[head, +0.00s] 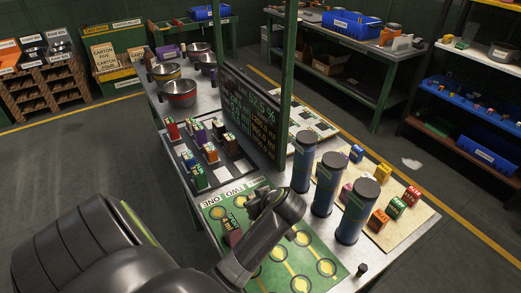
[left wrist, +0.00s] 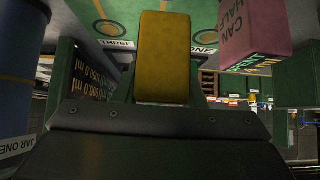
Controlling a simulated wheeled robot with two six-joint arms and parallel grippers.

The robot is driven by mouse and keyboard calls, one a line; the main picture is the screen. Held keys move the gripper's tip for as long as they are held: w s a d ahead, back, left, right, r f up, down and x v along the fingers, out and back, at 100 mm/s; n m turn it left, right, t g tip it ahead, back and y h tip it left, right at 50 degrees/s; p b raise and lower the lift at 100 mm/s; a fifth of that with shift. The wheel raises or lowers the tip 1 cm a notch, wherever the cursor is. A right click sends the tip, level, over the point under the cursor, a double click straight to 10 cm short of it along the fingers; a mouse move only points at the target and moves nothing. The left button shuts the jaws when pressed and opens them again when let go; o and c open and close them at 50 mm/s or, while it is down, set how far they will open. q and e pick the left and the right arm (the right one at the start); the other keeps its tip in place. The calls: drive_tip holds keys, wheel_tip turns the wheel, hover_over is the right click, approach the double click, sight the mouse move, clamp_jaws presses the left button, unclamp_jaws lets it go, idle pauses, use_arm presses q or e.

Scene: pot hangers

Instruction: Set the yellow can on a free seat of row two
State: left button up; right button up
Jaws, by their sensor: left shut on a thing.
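The yellow can (left wrist: 164,55) is a yellow block in the left wrist view, held in front of my left gripper. In the head view my left gripper (head: 285,205) is over the green board (head: 313,254), and the held can is hidden there by the gripper. The board has yellow ring seats and row labels; TWO (head: 237,190) and ONE (head: 262,182) show in the head view. In the left wrist view the can covers the label between THREE and ONE. A pink can (left wrist: 255,35) stands on the board and shows to the right of the yellow can. My right gripper is not in view.
Three blue jars (head: 327,183) stand on the table right of the board. Behind them a tan board (head: 410,218) bears several coloured blocks. A tray (head: 181,153) with several cans lies left of the dark display screen (head: 255,115). Several board seats near the front look empty.

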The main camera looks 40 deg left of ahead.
use_arm(q)
wheel_tip(320, 180, down, 6)
drive_tip(key=shift+r, duration=0.1)
idle(0.4)
drive_tip(key=o, duration=1.2)
drive_tip(key=shift+o, duration=0.2)
